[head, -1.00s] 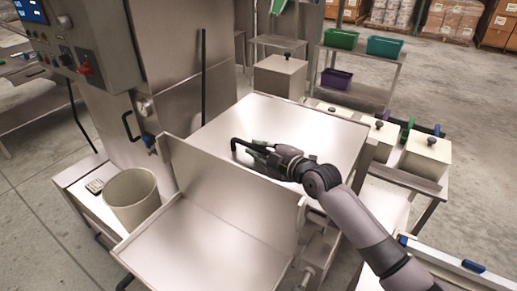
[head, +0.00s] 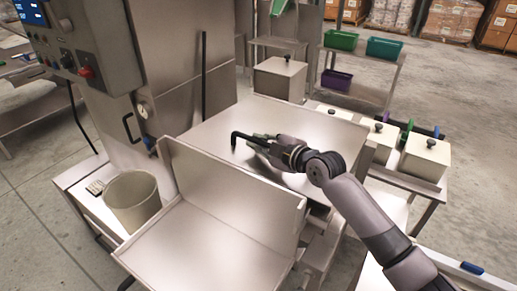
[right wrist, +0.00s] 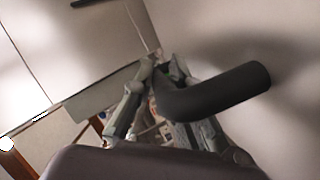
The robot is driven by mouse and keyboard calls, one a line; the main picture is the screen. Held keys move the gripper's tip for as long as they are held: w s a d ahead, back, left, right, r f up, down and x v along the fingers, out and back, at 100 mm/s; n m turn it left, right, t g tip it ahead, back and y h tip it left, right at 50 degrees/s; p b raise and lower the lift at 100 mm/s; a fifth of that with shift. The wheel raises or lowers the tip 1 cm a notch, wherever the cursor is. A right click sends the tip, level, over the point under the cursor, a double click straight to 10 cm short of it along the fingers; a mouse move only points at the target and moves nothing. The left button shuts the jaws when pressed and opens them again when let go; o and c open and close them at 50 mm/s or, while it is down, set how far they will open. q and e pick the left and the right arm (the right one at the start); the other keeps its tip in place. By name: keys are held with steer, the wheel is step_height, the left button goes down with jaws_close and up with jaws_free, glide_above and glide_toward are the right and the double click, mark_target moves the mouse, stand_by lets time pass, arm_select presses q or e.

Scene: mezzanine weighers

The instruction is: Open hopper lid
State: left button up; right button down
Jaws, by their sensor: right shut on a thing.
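The hopper lid (head: 265,120) is a broad flat steel panel beside the tall steel machine. Its black bar handle (head: 236,136) stands near its front left edge. My right gripper (head: 262,141) reaches over the lid from the right and is shut on the handle. The right wrist view shows the bent black handle (right wrist: 220,92) at the gripper's fingers (right wrist: 150,105). The lid appears slightly raised at the front, with a dark gap below its front right edge. My left gripper is out of view.
A steel tray with upright walls (head: 205,245) stands in front of the lid. A beige bin (head: 132,203) stands at left, under the control box (head: 88,45). Lidded boxes (head: 425,155) stand at right. A shelf behind holds green and purple bins (head: 336,80).

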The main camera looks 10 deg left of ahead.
steer(key=w+d+r+m+g+p, duration=0.1)
steer(key=w+r, duration=0.3)
steer(key=r, duration=0.4)
steer(key=w+d+r+m+g+p, duration=0.1)
steer(key=w+d+r+m+g, duration=0.1)
steer(key=r, duration=0.7)
steer(key=shift+w+m, duration=0.6)
steer(key=shift+w, duration=0.5)
steer(key=c, duration=1.9)
jaws_free()
steer(key=v, duration=1.2)
steer(key=shift+f, duration=0.1)
steer(key=shift+c, duration=0.2)
